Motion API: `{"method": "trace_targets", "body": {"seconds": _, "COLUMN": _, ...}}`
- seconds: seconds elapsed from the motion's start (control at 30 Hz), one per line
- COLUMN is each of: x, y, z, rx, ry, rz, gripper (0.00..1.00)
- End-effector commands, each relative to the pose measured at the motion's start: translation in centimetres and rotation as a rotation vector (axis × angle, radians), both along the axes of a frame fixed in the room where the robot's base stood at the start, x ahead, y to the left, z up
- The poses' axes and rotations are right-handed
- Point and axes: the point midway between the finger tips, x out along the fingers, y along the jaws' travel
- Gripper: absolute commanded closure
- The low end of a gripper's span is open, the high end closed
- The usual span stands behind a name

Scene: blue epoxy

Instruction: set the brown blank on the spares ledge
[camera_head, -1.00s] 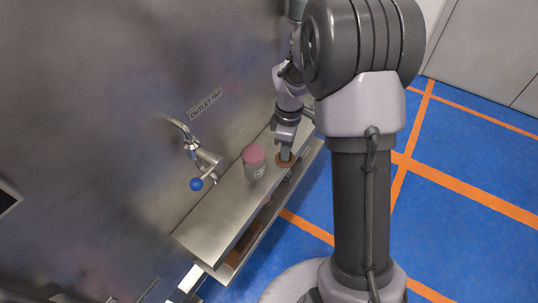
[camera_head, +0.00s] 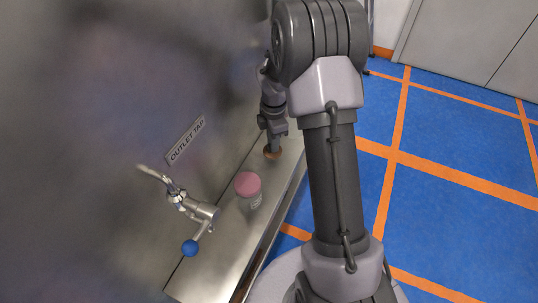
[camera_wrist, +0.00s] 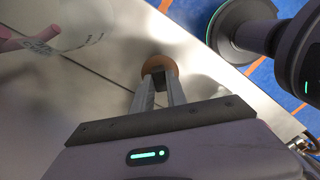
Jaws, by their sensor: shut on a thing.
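My gripper (camera_wrist: 158,88) is shut on the brown blank (camera_wrist: 160,64), a small round piece held at the fingertips. In the head view the blank (camera_head: 272,154) shows under my gripper (camera_head: 272,146), over the steel ledge (camera_head: 215,262) along the wall. I cannot tell whether the blank touches the surface or hangs just above it. No label shows that names this ledge as the spares ledge.
An outlet tap (camera_head: 195,210) with a blue knob juts from the steel wall. Blue floor with orange lines (camera_head: 450,175) lies open to the right.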

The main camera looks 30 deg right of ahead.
Motion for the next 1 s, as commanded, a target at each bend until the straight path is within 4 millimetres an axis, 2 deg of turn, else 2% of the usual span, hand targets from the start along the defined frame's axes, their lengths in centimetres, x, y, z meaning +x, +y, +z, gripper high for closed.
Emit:
{"method": "trace_targets", "body": {"seconds": 0.1, "x": 0.0, "y": 0.0, "z": -3.1, "rx": 0.001, "ry": 0.002, "rz": -0.001, "gripper": 1.0}}
{"method": "trace_targets", "body": {"seconds": 0.17, "x": 0.0, "y": 0.0, "z": -4.0, "rx": 0.0, "ry": 0.0, "rz": -0.001, "gripper": 1.0}}
{"method": "trace_targets", "body": {"seconds": 0.5, "x": 0.0, "y": 0.0, "z": -4.2, "rx": 0.0, "ry": 0.0, "rz": -0.001, "gripper": 1.0}}
{"method": "trace_targets", "body": {"seconds": 0.53, "x": 0.0, "y": 0.0, "z": -4.2, "rx": 0.0, "ry": 0.0, "rz": -0.001, "gripper": 0.8}}
{"method": "trace_targets", "body": {"seconds": 0.63, "x": 0.0, "y": 0.0, "z": -4.2, "rx": 0.0, "ry": 0.0, "rz": -0.001, "gripper": 0.61}}
{"method": "trace_targets", "body": {"seconds": 0.9, "x": 0.0, "y": 0.0, "z": -4.1, "rx": 0.0, "ry": -0.001, "rz": -0.001, "gripper": 0.61}}
{"method": "trace_targets", "body": {"seconds": 1.0, "x": 0.1, "y": 0.0, "z": -3.2, "rx": 0.0, "ry": -0.002, "rz": -0.001, "gripper": 0.61}}
